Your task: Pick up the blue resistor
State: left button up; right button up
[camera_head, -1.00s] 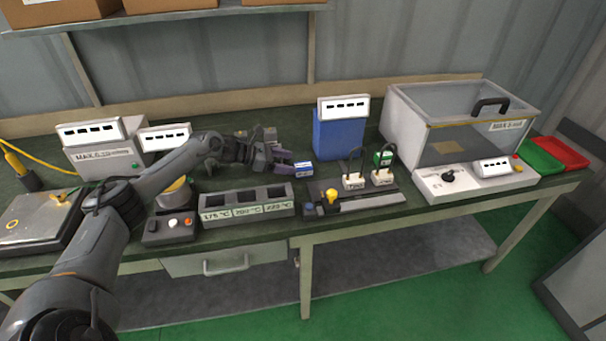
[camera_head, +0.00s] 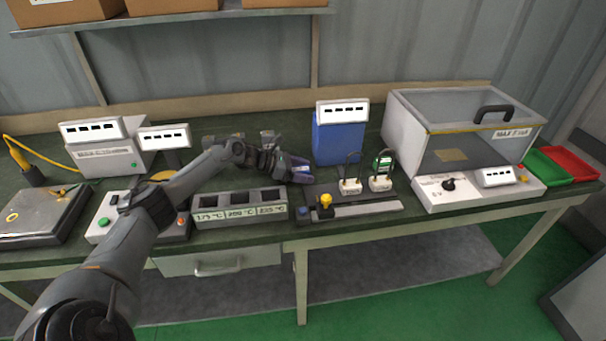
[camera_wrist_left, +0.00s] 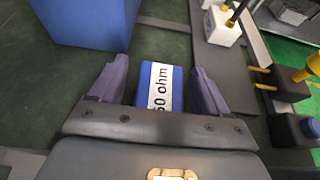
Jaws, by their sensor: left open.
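The blue resistor (camera_wrist_left: 161,86), a blue block with a white label reading about "50 ohm", lies on the dark green bench top in the left wrist view. My left gripper (camera_wrist_left: 158,68) is open, with one purple finger on each side of it. A narrow gap shows beside the block, and I cannot tell whether either finger touches it. In the head view my left gripper (camera_head: 291,166) is low over the bench behind the labelled slots, and it hides most or all of the resistor. My right gripper is not in view.
A blue box (camera_head: 338,143) with a display stands just behind right of the gripper. A grey three-slot holder (camera_head: 238,212) with temperature labels is in front.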

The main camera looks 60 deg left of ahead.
pick_arm(q)
jog(key=shift+c, duration=0.4)
jog(key=c, duration=1)
jog(key=shift+r, duration=0.15)
jog(key=shift+c, duration=0.2)
